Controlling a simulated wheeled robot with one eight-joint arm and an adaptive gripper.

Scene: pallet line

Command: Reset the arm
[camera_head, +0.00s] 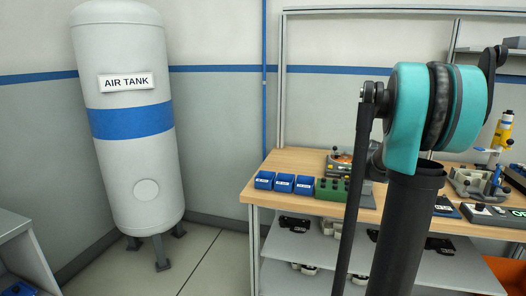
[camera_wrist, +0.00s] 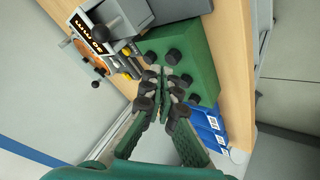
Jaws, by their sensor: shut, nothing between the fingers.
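My gripper (camera_wrist: 163,88) shows in the wrist view with its two fingers together at the tips. It is shut and holds nothing. Its fingertips appear in front of a green box with dark knobs (camera_wrist: 190,55); I cannot tell how far apart they are. In the head view my teal and black arm joint and dark column stand at the right, and my gripper is not seen there. The green box (camera_head: 331,190) shows in the head view on the wooden table (camera_head: 290,160).
Three blue bins (camera_head: 284,183) stand on the table left of the green box. A grey device with a dial (camera_wrist: 95,45) is beside the box. A shelf (camera_head: 300,244) holds dark parts below. A white air tank (camera_head: 130,190) stands left, with bare floor before it.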

